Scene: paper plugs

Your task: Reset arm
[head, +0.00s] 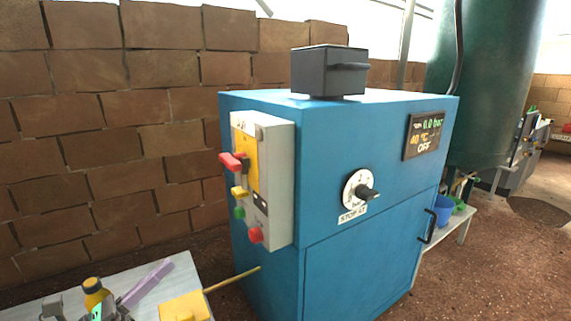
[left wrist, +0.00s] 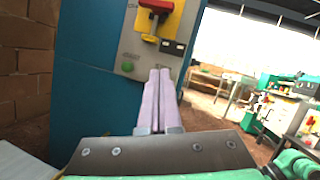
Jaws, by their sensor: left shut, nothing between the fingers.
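My left gripper (head: 168,264) shows at the lower left of the head view, low in front of the blue machine (head: 340,170). Its pale purple fingers lie together, shut and empty; they also show in the left wrist view (left wrist: 160,80), pointing up toward the grey control box. I cannot tell whether they touch anything. The control box (head: 275,185) on the machine's side has a red switch handle (head: 231,161), a yellow lever and green and red buttons. The machine's screen (head: 424,136) reads OFF. My right gripper is not in view.
A light table (head: 60,309) stands at the lower left, with a yellow object (head: 185,308) and a thin yellow stick (head: 232,279) near its edge. A dark grey box (head: 330,72) sits on the machine. A brick wall (head: 100,130) stands behind.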

